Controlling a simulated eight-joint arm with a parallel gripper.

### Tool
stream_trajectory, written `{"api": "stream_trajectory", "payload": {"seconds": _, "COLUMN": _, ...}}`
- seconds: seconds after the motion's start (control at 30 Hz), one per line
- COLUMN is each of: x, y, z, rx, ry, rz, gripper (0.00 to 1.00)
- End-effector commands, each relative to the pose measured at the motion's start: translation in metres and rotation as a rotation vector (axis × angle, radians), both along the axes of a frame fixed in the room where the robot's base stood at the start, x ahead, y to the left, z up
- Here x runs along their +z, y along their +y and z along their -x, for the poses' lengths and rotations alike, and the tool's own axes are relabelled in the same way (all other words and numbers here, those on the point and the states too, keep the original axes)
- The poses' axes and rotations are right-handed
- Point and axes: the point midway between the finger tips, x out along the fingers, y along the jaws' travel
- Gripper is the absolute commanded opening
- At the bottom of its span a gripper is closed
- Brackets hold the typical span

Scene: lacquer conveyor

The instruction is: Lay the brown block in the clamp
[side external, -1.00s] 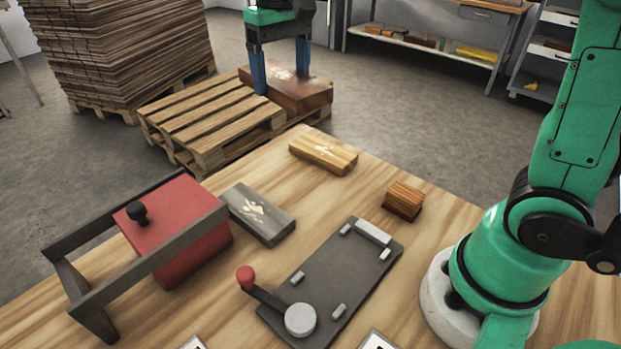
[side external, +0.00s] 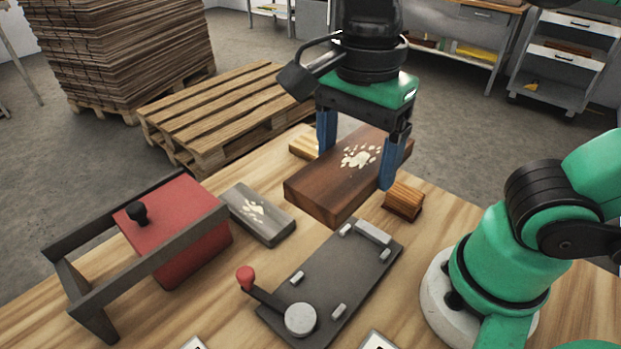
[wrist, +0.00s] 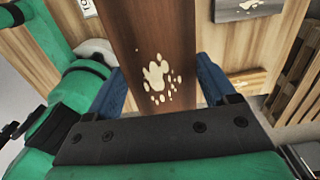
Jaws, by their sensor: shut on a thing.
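The brown block (side external: 331,189) is dark wood with a pale paw-like mark on its top face. My gripper (side external: 356,160) is shut on it, one blue finger on each long side, and holds it above the table behind the clamp. In the wrist view, the brown block (wrist: 150,35) runs away between the two blue fingers of my gripper (wrist: 158,85). The clamp (side external: 335,275) is a dark grey plate with small light stops, a round light disc and a red-knobbed lever (side external: 247,275). Its bed is empty. The wrist view does not show the clamp clearly.
A grey block (side external: 262,214) with a pale mark lies left of the clamp. A red box in a dark frame (side external: 178,225) stands further left. A light wood block (side external: 303,146) is partly hidden behind the brown block. A small ribbed orange-brown block (side external: 404,200) lies right. The pallet (side external: 220,105) is bare.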

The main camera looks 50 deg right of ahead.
Motion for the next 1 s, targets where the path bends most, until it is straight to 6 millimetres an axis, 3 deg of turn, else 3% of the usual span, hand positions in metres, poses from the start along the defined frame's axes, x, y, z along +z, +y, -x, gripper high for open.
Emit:
{"api": "stream_trajectory", "payload": {"seconds": 0.2, "x": -0.051, "y": 0.000, "z": 0.000, "rx": 0.001, "ry": 0.000, "rz": 0.000, "gripper": 0.20}}
{"api": "stream_trajectory", "payload": {"seconds": 0.5, "x": -0.104, "y": 0.000, "z": -0.001, "rx": 0.002, "ry": 0.000, "rz": 0.000, "gripper": 0.20}}
{"api": "stream_trajectory", "payload": {"seconds": 0.73, "x": -0.133, "y": 0.000, "z": -0.001, "rx": 0.002, "ry": 0.000, "rz": 0.000, "gripper": 0.20}}
{"api": "stream_trajectory", "payload": {"seconds": 1.0, "x": -0.146, "y": 0.000, "z": -0.001, "rx": 0.003, "ry": 0.000, "rz": 0.000, "gripper": 0.20}}
